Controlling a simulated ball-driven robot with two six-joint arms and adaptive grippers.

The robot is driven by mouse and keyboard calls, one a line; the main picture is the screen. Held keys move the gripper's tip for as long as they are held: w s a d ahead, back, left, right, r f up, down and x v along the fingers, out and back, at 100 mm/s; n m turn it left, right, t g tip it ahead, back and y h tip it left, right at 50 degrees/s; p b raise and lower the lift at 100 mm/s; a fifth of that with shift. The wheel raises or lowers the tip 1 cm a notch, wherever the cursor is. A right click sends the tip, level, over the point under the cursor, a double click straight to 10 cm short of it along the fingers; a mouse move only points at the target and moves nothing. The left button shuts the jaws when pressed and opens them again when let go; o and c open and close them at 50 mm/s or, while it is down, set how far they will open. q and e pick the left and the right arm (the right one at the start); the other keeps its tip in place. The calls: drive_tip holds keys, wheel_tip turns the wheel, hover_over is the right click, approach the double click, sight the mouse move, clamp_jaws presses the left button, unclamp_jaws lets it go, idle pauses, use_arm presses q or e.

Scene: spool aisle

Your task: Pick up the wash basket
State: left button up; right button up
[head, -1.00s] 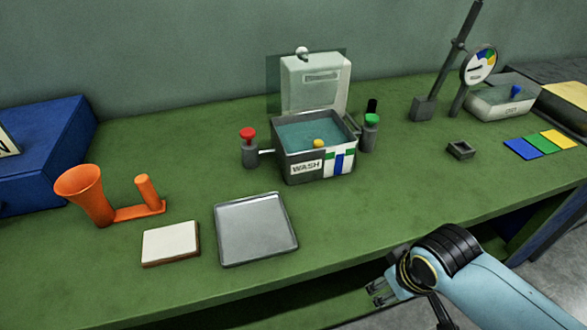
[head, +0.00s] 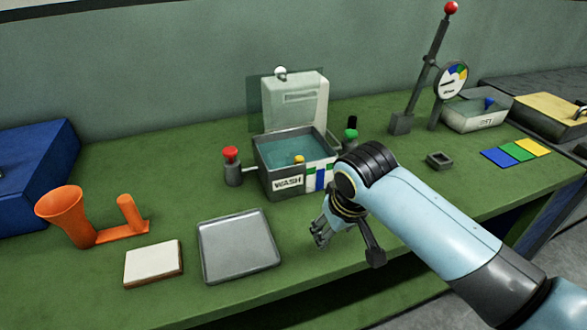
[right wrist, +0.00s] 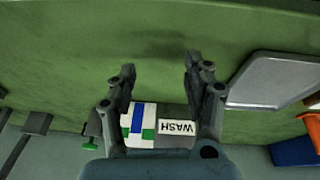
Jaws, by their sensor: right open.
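The grey wash tank (head: 287,183) stands on the green bench with its pale lid (head: 296,103) raised. It holds blue-green liquid (head: 285,150). A small yellow knob (head: 299,159) shows inside near the front wall; the basket itself cannot be made out. My right gripper (head: 322,232) is over the bench, in front of the tank and right of the metal tray. In the right wrist view its jaws (right wrist: 160,68) are apart and empty, with the tank's WASH label (right wrist: 178,127) seen between the fingers. My left gripper is out of view.
A metal tray (head: 238,246), a white-topped block (head: 153,264) and an orange funnel stand (head: 66,215) are to the left. A red-knobbed post (head: 232,166) stands beside the tank. A gauge (head: 452,81) and a second tank (head: 475,118) are at the right.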

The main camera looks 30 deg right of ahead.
sight(300, 159)
drive_tip(key=w+d+r+m+p, duration=0.2)
drive_tip(key=w+d+r+m, duration=0.1)
drive_tip(key=w+r, duration=1.1)
drive_tip(key=shift+t+h, duration=0.3)
drive_tip(key=x, duration=0.3)
drive_tip(key=w+x, duration=0.1)
drive_tip(key=x, duration=0.3)
drive_tip(key=shift+w+a, duration=0.15)
drive_tip(key=b+x, duration=0.1)
drive_tip(key=x, duration=0.4)
drive_tip(key=shift+f, duration=0.2)
clamp_jaws()
